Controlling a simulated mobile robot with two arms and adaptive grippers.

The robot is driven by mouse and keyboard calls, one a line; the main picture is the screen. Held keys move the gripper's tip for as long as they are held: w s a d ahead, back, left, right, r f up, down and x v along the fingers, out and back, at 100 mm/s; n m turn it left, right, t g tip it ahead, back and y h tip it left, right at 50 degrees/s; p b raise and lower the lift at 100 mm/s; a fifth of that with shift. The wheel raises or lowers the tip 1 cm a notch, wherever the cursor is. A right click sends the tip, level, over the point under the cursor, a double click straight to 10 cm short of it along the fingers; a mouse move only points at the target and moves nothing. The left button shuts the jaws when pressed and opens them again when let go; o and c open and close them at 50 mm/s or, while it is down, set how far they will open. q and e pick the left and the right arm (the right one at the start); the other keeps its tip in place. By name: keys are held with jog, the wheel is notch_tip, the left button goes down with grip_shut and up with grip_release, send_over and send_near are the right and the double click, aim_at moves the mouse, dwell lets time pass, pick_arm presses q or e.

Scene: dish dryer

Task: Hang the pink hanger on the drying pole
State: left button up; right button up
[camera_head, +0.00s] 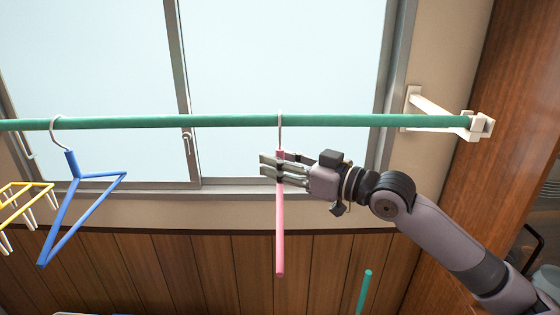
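The pink hanger (280,230) is seen edge-on in the middle of the head view, its body hanging down. Its metal hook (280,131) rises to the green drying pole (350,121) and crosses in front of it, with its tip at the pole's top edge. I cannot tell from this side view whether the hook rests on the pole. My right gripper (282,169) comes from the right and is shut on the pink hanger just below the hook. Its fingers cover part of the hanger's upper end. My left gripper is not in view.
A blue hanger (70,212) hangs on the pole at the left, and a yellow rack with clips (22,192) is at the far left. A white bracket (445,115) carries the pole's right end. A green rod (364,291) stands below. The pole between the hangers is clear.

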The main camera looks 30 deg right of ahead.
jog(key=v, duration=1.2)
